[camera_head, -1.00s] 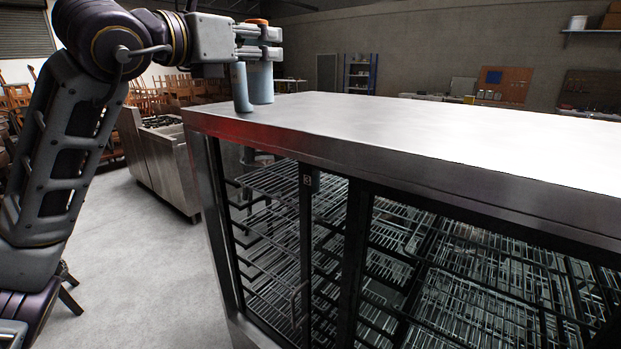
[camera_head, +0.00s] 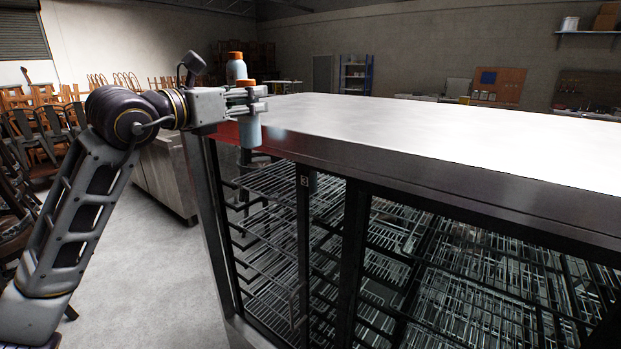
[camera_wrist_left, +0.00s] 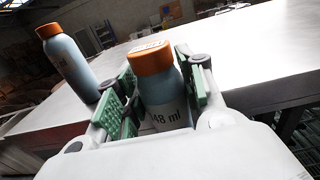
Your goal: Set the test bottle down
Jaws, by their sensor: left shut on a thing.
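My left gripper (camera_head: 252,99) is shut on a pale blue-grey bottle (camera_head: 250,132) with an orange cap, taken to be the test bottle. In the head view the bottle's lower end overlaps the near left edge of the steel counter top (camera_head: 400,115); I cannot tell whether it touches. In the left wrist view the held bottle (camera_wrist_left: 163,97) is between the green finger pads, with "48 ml" readable on its side. A second, similar bottle (camera_head: 236,70) stands behind the gripper; it also shows at the left of the left wrist view (camera_wrist_left: 70,62). My right gripper is not in view.
The counter top is broad and bare to the right. Below it is an open-fronted cabinet with wire racks (camera_head: 290,230).

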